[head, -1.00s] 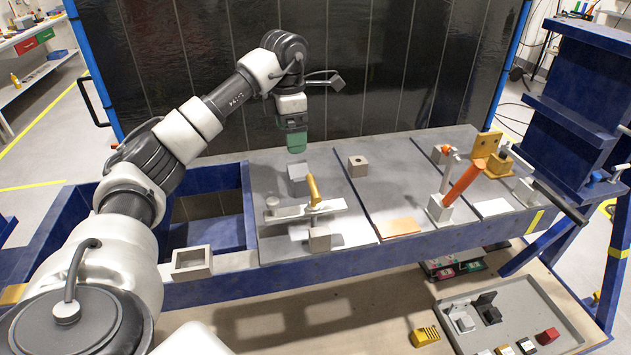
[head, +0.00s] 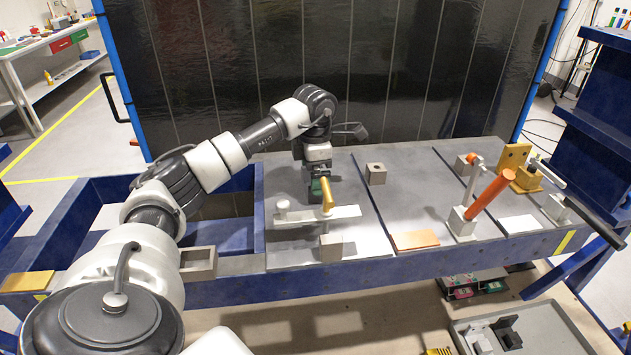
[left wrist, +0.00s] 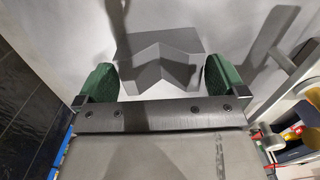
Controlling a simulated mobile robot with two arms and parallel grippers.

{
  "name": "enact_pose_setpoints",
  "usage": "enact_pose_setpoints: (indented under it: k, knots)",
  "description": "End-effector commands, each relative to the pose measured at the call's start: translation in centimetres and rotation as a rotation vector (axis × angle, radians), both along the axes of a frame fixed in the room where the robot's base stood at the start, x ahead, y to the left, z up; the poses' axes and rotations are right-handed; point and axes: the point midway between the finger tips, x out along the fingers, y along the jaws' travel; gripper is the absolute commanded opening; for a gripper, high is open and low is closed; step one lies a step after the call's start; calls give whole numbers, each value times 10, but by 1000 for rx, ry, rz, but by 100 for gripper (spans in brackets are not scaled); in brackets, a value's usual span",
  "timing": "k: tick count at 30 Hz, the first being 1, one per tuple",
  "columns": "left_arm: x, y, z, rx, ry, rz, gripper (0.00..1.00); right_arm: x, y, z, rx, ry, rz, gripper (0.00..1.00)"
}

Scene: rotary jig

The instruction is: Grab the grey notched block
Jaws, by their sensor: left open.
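The grey notched block (left wrist: 165,65) shows in the left wrist view with its V-shaped notch facing the gripper. My left gripper (left wrist: 160,80) is open, with one green finger on each side of the block. Gaps show between the fingers and the block. In the head view my left gripper (head: 317,188) is low over the table, behind the yellow handle. There the block is mostly or fully hidden by the gripper and the handle. My right gripper is not in view.
Close in front of the gripper are a yellow handle (head: 327,196) and a light bar (head: 340,213) with a white knob (head: 282,207). A small block with a hole (head: 375,174) stands to the right. An orange cylinder (head: 487,196) leans farther right.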

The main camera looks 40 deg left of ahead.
Motion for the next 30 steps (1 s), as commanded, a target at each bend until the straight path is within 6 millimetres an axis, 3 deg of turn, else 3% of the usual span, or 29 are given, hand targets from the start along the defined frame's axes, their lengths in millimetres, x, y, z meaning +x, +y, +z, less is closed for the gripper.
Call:
enact_pose_setpoints:
  k: [6,14,24,30]
  knots:
    - [1,-1,-26,0,2,0,100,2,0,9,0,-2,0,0]
    - [1,-1,-30,0,0,0,100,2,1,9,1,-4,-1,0]
    - [1,-1,-29,0,0,0,49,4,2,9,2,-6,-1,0]
    - [1,-1,-28,0,-2,0,47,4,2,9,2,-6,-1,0]
